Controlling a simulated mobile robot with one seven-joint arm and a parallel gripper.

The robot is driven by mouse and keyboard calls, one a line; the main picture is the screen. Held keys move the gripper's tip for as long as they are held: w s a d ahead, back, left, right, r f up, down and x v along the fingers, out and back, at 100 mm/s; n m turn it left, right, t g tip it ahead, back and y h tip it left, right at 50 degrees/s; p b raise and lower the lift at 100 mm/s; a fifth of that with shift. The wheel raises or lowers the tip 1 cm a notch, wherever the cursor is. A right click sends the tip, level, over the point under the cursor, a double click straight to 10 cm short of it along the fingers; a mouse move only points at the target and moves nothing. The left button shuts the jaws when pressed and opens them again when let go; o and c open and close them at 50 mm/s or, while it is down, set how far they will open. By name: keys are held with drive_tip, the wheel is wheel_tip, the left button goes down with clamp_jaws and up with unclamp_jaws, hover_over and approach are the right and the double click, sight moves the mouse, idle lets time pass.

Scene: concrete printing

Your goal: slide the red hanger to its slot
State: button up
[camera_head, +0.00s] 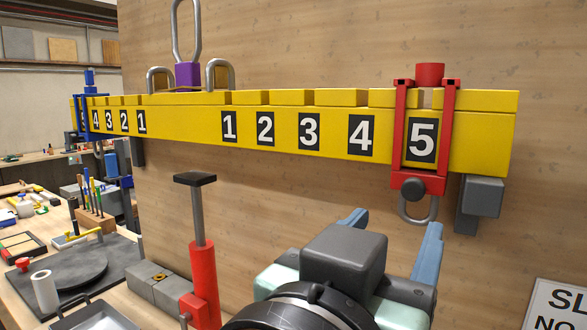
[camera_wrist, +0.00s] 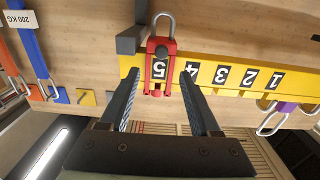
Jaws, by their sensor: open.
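The red hanger (camera_head: 410,183) hangs around the yellow beam (camera_head: 484,143) at the number 5, near the beam's right end. It has a red knob on top, a dark round knob on its front and a grey shackle below. A notch in the beam's top edge shows within its frame. My gripper (camera_head: 395,222) is open and empty, in front of and below the hanger. In the wrist view, which is turned upside down, the red hanger (camera_wrist: 159,45) appears between the spread fingers of my gripper (camera_wrist: 158,76). I cannot tell any contact.
A blue hanger (camera_head: 89,115) sits at the beam's far left end. A purple block with a tall loop (camera_head: 187,74) stands at mid-beam between two grey shackles. A red post (camera_head: 204,275) rises from the bench below.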

sight(412, 192)
drive_tip(key=p+x, duration=0.5)
drive_tip(key=x, duration=0.6)
drive_tip(key=shift+w+d+p, duration=0.1)
drive_tip(key=shift+w+p, duration=0.1)
drive_tip(key=shift+p, duration=0.1)
clamp_jaws()
idle(1.0)
